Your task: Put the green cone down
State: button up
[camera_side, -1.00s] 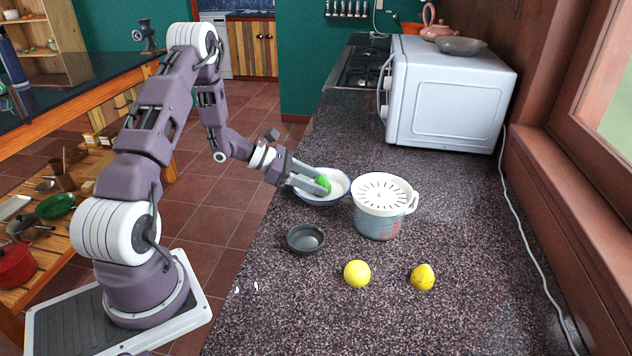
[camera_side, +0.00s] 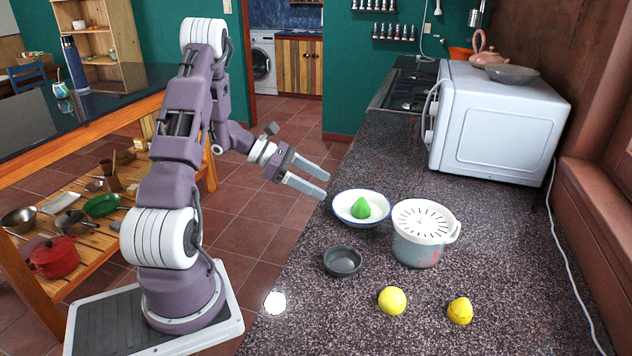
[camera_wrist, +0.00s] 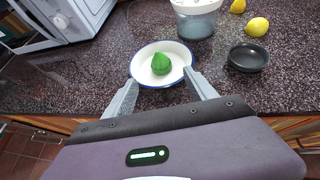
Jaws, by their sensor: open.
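The green cone (camera_side: 361,208) rests in a white bowl with a blue rim (camera_side: 341,214) on the counter, its tip pointing up. In the wrist view the cone (camera_wrist: 161,64) lies in the bowl (camera_wrist: 147,52), beyond the fingertips. My gripper (camera_side: 324,184) is open and empty, up and to the left of the bowl in the side view. Its two fingers also show in the wrist view (camera_wrist: 160,80), spread apart, with the cone free of them.
A pot with a slotted white lid (camera_side: 424,240) stands right of the bowl. A small dark bowl (camera_side: 342,261), a yellow ball-like fruit (camera_side: 392,301) and a lemon (camera_side: 460,311) lie in front. A white microwave (camera_side: 500,125) stands behind. The counter's front right is clear.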

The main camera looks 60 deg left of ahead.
jog(key=s+d+r+m+g, duration=0.35)
jog(key=d+r+m, duration=0.4)
jog(key=d, duration=0.35)
jog(key=s+d+r+m+g, duration=0.35)
jog(key=d+r+m, duration=0.35)
jog(key=d, duration=0.5)
jog(key=s+d+r+m+t+y, duration=0.2)
jog(key=s+m+y, duration=0.5)
jog(key=s+m, duration=0.5)
jog(key=shift+s+d+r+m+t, duration=0.25)
jog(key=shift+d+m, duration=0.35)
jog(key=shift+m, duration=0.65)
